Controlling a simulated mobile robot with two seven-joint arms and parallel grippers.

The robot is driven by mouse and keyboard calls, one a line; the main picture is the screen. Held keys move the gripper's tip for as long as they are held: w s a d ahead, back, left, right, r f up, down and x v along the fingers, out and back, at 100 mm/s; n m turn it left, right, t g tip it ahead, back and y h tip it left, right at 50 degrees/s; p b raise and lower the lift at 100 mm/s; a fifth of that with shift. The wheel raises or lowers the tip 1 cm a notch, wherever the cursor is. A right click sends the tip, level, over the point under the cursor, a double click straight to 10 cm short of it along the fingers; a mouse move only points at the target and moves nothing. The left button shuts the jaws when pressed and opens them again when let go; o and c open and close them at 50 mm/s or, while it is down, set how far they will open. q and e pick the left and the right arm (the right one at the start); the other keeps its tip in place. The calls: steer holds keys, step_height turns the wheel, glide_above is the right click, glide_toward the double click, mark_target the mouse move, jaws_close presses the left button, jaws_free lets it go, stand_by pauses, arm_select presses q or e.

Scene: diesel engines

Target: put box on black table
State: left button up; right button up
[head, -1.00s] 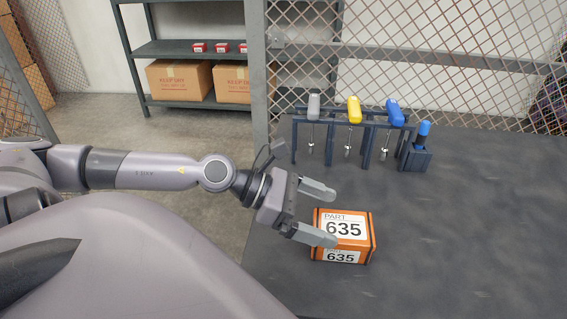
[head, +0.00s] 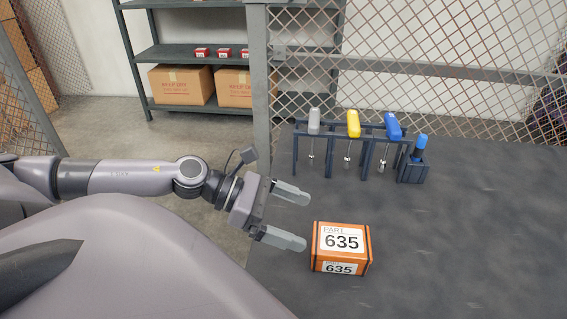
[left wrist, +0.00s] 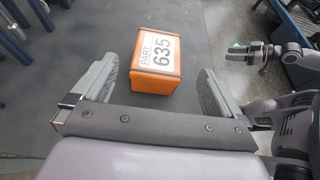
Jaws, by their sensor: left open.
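The orange box (head: 342,248) with a white label reading "PART 635" sits upright on the black table (head: 460,230), near its left edge. My left gripper (head: 297,221) is open and empty in the head view, up and to the left of the box and apart from it. In the left wrist view the box (left wrist: 157,62) stands beyond the two open fingers (left wrist: 158,88), roughly between their lines, with bare table around it. My right gripper does not show in the head view; an arm with a gripper (left wrist: 262,55) appears at the right of the left wrist view, its jaws too small to judge.
A dark rack (head: 345,150) holding screwdrivers with grey, yellow and blue handles stands at the table's back. A small blue-topped holder (head: 413,170) is beside it. A mesh fence (head: 430,70) runs behind. Shelves (head: 195,52) hold cardboard boxes. The table's right side is clear.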

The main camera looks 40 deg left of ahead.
arm_select(q)
steer(key=shift+p+v, duration=0.3)
steer(key=shift+v, duration=0.55)
steer(key=shift+s, duration=0.1)
